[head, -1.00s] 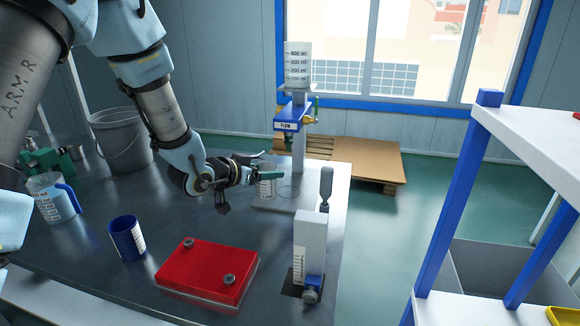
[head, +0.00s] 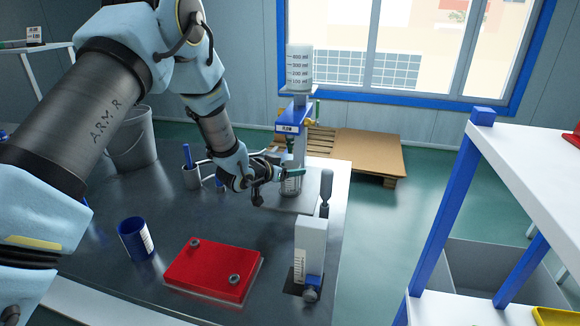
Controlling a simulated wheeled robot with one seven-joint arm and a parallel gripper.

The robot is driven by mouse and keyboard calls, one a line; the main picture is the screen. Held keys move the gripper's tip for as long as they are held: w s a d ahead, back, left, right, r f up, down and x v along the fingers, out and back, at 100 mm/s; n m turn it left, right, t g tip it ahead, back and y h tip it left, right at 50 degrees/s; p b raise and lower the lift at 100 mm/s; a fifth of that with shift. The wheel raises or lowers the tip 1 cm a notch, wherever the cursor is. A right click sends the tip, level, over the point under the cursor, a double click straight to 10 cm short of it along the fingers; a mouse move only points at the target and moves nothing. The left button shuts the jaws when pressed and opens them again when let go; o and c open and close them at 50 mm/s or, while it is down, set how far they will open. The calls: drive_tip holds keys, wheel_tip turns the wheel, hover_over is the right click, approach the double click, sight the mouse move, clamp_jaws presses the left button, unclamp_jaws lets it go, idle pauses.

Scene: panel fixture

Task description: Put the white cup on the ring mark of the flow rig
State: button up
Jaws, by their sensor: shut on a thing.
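The white cup (head: 291,187) has a printed scale and stands upright in the fingers of my gripper (head: 289,176). My gripper is shut on it, coming from the left, and partly covers its upper part. The flow rig (head: 288,128) has a label reading FLOW, a clear graduated vessel (head: 299,70) on top and a pale base plate (head: 305,203). The cup is over the base plate, under the FLOW block, where the ring mark was visible earlier. The ring mark is now hidden, and I cannot tell whether the cup touches the plate.
A white block with a blue valve (head: 310,245) and a dark-handled tool (head: 326,188) stand right of the gripper. A red box (head: 212,270) and blue cup (head: 136,240) sit nearer. A holder (head: 191,177) stands left behind. A white-and-blue shelf (head: 450,210) is at right.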

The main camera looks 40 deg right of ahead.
drive_tip(key=shift+f, duration=0.2)
drive_tip(key=o, duration=1.3)
